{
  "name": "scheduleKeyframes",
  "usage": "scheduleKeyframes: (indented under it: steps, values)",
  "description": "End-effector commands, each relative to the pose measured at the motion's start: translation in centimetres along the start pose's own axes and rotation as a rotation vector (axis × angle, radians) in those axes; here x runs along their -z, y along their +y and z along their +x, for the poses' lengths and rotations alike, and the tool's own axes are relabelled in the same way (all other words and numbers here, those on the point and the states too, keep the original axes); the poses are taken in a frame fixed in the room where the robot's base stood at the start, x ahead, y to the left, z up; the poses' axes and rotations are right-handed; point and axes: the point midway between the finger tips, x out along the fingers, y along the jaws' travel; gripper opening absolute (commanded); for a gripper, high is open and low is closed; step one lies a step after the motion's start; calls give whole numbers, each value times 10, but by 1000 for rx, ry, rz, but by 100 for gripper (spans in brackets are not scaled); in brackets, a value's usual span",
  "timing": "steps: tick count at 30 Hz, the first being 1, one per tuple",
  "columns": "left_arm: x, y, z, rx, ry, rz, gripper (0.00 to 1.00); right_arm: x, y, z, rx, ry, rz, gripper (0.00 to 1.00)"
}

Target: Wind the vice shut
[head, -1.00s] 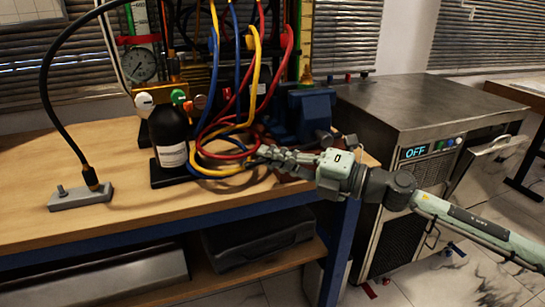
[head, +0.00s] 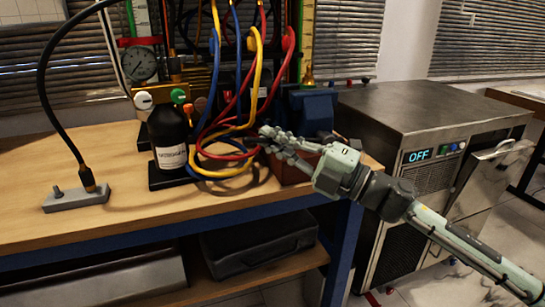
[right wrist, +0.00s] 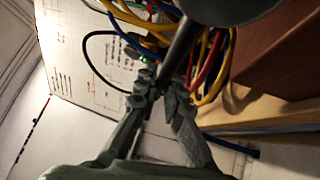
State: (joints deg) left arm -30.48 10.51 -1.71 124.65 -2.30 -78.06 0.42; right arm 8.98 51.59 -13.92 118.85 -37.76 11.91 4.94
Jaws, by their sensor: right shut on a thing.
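The blue vice (head: 310,112) stands at the right end of the bench, on a red-brown block (head: 287,171). My right gripper (head: 268,138) is in front of the vice, its fingers pointing left. In the right wrist view its fingertips (right wrist: 160,98) are closed around a dark rod, the vice handle (right wrist: 181,50), which runs up to a thick dark round part. In the head view the fingers and hoses hide the handle, and the jaw gap cannot be made out. My left gripper is not in view.
Yellow, red and blue hoses (head: 255,75) hang close beside my right fingers. A black bottle (head: 168,140) stands left of them. A grey block with a black cable (head: 76,198) lies at the bench's left. A steel cabinet (head: 430,115) stands right of the bench.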

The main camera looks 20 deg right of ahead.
Motion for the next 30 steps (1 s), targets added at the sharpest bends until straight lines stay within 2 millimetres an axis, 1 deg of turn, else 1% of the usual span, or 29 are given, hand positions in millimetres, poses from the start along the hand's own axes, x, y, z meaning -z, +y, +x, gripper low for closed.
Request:
scheduleKeyframes:
  steps: [6, 12, 19, 29, 30]
  values:
    - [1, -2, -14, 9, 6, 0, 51, 0, 14, 1, -91, -21, 101, 0]
    - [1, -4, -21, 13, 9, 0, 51, -2, 23, 2, -141, -34, 155, 0]
    - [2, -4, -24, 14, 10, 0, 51, -3, 28, 2, -162, -39, 177, 0]
    - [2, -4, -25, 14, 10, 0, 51, -2, 28, 2, -162, -36, 177, 0]
    - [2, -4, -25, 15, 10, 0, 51, -2, 28, 2, -162, -35, 176, 13]
